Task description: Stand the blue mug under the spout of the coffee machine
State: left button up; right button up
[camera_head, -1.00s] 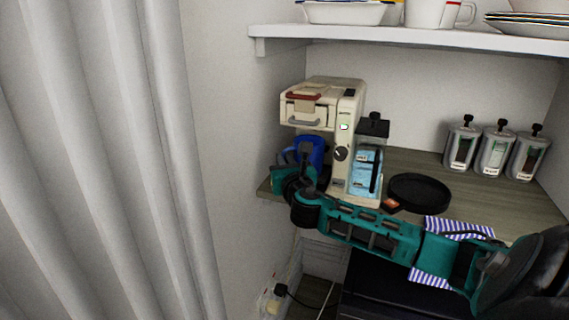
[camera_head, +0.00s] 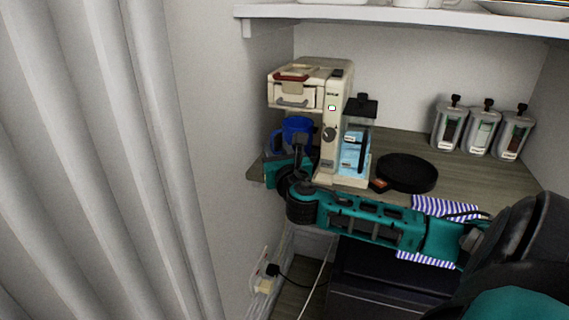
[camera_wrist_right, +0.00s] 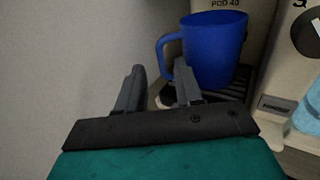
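The blue mug (camera_head: 297,126) stands upright under the overhanging head of the cream coffee machine (camera_head: 328,150). In the right wrist view the mug (camera_wrist_right: 215,50) rests on the machine's dark slatted drip tray (camera_wrist_right: 240,84), its handle pointing left. My right gripper (camera_head: 299,150) is in front of the mug, low at its handle side. In the right wrist view its two fingers (camera_wrist_right: 159,66) are spread apart, with the handle just beyond the gap. I cannot tell whether a finger touches the handle. The spout itself is hidden. My left gripper is not in view.
A round black tray (camera_head: 408,173) and a striped cloth (camera_head: 445,207) lie right of the machine on the counter (camera_head: 480,180). Several grey canisters (camera_head: 482,130) stand at the back right. A white shelf (camera_head: 400,18) hangs above. A wall is close on the left.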

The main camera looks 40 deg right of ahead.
jog(key=v, duration=0.6)
jog(key=s+a+f+m+g+y, duration=0.25)
jog(key=a+f+m, duration=0.3)
jog(key=f, duration=0.35)
jog(key=s+a+f+m+g+y, duration=0.2)
jog(key=s+a+f+m+y, duration=0.3)
jog(key=f, duration=0.3)
pick_arm(q)
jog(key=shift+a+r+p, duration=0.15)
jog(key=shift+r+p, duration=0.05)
jog(key=shift+p, duration=0.15)
pick_arm(e)
jog(key=s+a+f+m+y, duration=0.2)
jog(key=s+a+f+m, duration=0.1)
jog(key=a+m, duration=0.4)
jog(key=s+a+f+m+y, duration=0.2)
jog(key=s+a+f+m, duration=0.1)
jog(key=a+m, duration=0.5)
jog(key=shift+s+a+f+m, duration=0.2)
jog(key=shift+s+f+m, duration=0.2)
jog(key=shift+m, duration=0.65)
jog(key=shift+r+g, duration=0.1)
jog(key=shift+g, duration=0.15)
